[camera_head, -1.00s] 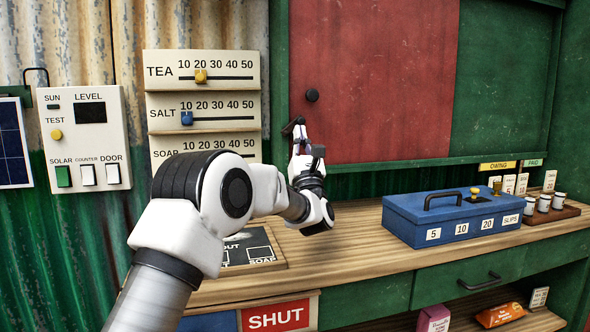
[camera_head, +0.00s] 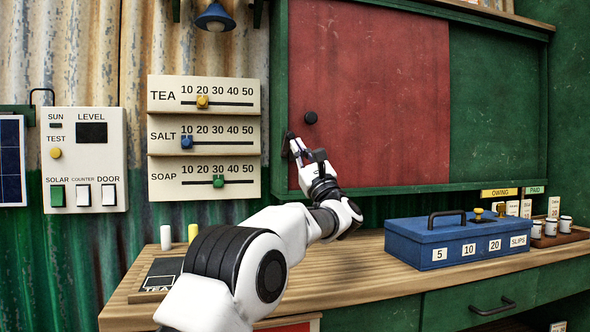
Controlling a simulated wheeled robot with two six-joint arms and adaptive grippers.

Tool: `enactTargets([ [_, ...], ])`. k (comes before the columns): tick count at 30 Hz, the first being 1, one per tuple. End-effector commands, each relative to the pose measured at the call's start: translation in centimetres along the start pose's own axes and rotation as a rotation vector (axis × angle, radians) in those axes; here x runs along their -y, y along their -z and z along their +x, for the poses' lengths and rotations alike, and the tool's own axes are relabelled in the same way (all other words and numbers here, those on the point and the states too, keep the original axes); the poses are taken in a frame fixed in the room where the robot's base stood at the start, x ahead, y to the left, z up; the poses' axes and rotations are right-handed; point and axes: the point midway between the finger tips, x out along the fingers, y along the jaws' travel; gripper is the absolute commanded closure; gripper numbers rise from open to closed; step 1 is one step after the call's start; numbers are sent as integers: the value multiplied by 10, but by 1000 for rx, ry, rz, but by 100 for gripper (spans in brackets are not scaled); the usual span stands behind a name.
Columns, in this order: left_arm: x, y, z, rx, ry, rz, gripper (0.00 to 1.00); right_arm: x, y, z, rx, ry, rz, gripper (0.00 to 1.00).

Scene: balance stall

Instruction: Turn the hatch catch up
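The red hatch panel (camera_head: 375,90) covers the left part of the green-framed opening and has a round black knob (camera_head: 311,118) near its left edge. My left gripper (camera_head: 297,147) is at the lower left edge of the hatch, just below and left of the knob, with its fingers pointing up and left. I cannot tell whether it is open or shut, or whether it touches anything. I cannot make out the catch apart from the dark fingers; it may be hidden behind them. My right gripper is not in view.
A price board (camera_head: 205,138) with sliders and a switch panel (camera_head: 85,160) are on the corrugated wall to the left. On the wooden counter (camera_head: 375,262) stand a blue cash box (camera_head: 460,240) and, at left, a slate (camera_head: 160,270). A blue lamp (camera_head: 214,18) hangs above.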

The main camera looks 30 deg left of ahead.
Motion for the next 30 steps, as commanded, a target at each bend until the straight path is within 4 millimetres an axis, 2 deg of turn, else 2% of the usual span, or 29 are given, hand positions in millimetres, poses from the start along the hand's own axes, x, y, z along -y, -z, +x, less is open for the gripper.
enactTargets([
  [5,1,-2,-9,1,1,-1,100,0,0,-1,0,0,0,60],
  [8,1,-2,-26,0,3,1,100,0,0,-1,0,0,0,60],
  [15,2,0,-85,-1,3,2,100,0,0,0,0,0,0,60],
  [19,1,0,-108,-1,3,1,100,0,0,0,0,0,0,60],
  [24,1,0,-121,0,1,0,100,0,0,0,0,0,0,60],
  [30,1,0,-122,0,0,0,100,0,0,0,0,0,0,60],
])
